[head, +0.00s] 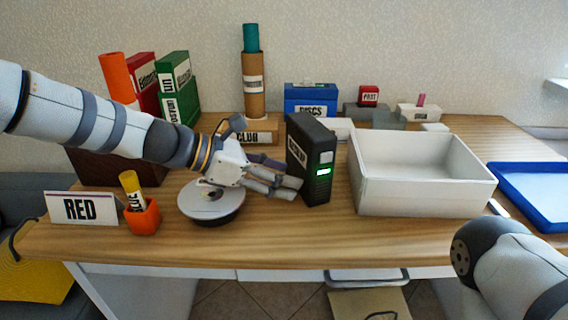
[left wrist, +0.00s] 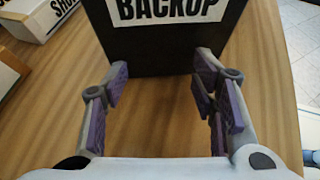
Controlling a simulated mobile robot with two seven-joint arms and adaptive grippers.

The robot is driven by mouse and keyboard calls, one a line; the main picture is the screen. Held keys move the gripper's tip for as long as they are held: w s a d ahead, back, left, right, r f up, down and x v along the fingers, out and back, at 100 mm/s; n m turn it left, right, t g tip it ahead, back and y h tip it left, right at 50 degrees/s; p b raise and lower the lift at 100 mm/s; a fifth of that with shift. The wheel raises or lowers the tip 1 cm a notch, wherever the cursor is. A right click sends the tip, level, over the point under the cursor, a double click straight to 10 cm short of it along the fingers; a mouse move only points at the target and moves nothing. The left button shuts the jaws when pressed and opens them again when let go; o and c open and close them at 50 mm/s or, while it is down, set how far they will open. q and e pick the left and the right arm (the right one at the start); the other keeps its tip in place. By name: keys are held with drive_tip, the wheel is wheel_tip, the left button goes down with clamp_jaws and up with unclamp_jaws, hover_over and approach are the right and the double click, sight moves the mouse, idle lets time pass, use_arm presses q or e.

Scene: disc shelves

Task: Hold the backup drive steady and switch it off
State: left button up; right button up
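The backup drive (head: 311,160) is a black upright box on the table, with a lit green light and a pale button on its front face. Its white BACKUP label also shows in the left wrist view, where the drive (left wrist: 170,52) stands just beyond the fingertips. My left gripper (head: 290,187) is beside the drive's lower left side. In the left wrist view its purple-padded fingers (left wrist: 160,90) are spread apart with only bare table between them. My right arm (head: 510,270) shows at the lower right; its gripper is out of view.
A white bin (head: 420,205) stands right of the drive. A disc spindle (head: 211,203) lies under my left gripper. An orange cup (head: 143,216) with a glue stick and a RED sign (head: 83,208) are at the left. A blue tray (head: 530,195) is at the far right.

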use_arm(q)
clamp_jaws()
drive_tip(key=shift+o, duration=1.8)
unclamp_jaws()
